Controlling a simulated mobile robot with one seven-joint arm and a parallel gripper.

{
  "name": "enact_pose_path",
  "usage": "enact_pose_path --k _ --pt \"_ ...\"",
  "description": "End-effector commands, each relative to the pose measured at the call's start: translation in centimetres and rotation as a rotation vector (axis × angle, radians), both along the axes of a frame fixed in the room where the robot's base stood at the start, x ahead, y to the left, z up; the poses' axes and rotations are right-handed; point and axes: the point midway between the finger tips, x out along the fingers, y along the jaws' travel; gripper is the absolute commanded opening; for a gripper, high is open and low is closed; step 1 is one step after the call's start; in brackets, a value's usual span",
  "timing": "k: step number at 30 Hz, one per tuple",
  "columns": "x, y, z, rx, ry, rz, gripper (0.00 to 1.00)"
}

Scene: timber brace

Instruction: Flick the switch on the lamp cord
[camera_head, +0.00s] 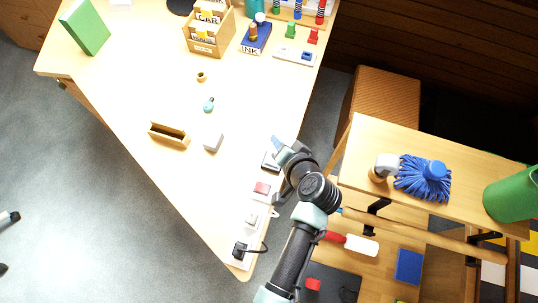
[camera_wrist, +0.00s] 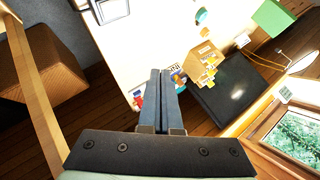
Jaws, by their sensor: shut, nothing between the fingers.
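My gripper (camera_head: 279,146) is above the right edge of the desk in the head view. In the wrist view its two dark blue fingers (camera_wrist: 160,75) are pressed together with nothing between them. A light strip (camera_head: 257,232) lies along the desk's right edge, with a red switch-like piece (camera_head: 262,188) and a black plug (camera_head: 240,250). A black cord (camera_head: 264,246) runs from the plug toward my arm, which hides part of it. A small dark piece (camera_head: 269,162) lies beside my gripper, partly covered; I cannot tell if it is the cord switch.
To the right, a wooden bench (camera_head: 400,140) bears a blue mop head (camera_head: 423,178) and a green bucket (camera_head: 512,195).

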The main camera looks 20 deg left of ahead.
Motion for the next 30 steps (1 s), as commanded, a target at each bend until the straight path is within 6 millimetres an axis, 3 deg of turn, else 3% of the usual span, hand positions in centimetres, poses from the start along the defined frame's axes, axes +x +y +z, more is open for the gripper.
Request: enact_pose_path --k 17,23,30 --pt "-0.6 0.3 -1.2 0.012 0.022 0.004 0.0" --pt "-0.6 0.5 -3.0 0.012 0.022 0.004 0.0" --pt "-0.6 1.0 -6.4 0.012 0.021 0.003 0.0"
